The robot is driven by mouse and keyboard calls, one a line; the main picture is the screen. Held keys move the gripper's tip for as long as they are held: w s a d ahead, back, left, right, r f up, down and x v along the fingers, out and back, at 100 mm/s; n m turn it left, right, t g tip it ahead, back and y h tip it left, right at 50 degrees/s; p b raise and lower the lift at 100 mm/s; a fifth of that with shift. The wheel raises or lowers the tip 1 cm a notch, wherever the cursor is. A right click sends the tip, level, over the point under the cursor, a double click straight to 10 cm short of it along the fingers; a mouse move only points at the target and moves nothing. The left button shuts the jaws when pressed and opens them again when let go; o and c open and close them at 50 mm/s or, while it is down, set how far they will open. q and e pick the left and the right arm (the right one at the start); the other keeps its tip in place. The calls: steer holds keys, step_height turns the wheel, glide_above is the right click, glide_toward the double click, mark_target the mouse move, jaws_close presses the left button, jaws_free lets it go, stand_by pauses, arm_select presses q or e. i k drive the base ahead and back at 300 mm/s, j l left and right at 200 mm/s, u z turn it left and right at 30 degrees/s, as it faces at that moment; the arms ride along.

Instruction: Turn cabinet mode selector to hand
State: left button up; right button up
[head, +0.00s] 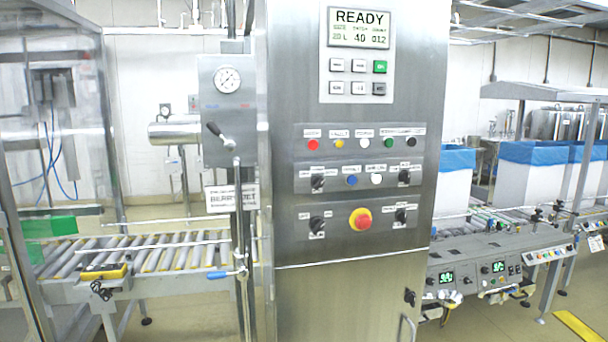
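The steel control cabinet (330,262) stands upright in the middle of the head view. Its front carries several black rotary selectors: one at the upper left (318,181), one at the upper right (404,176), one at the lower left (317,224) and one at the lower right (401,215). Their labels are too small to read, so I cannot tell which is the mode selector or where it points. The display (361,28) at the top reads READY. Neither of my grippers is in view.
A red emergency stop button (360,219) on a yellow ring sits between the lower selectors. A row of coloured buttons (352,144) is above. A gauge panel (228,110) with a lever and a roller conveyor (150,256) stand left. A sloped console (495,252) stands right.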

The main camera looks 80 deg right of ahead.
mark_target(317, 181)
steer(key=z, duration=3.1)
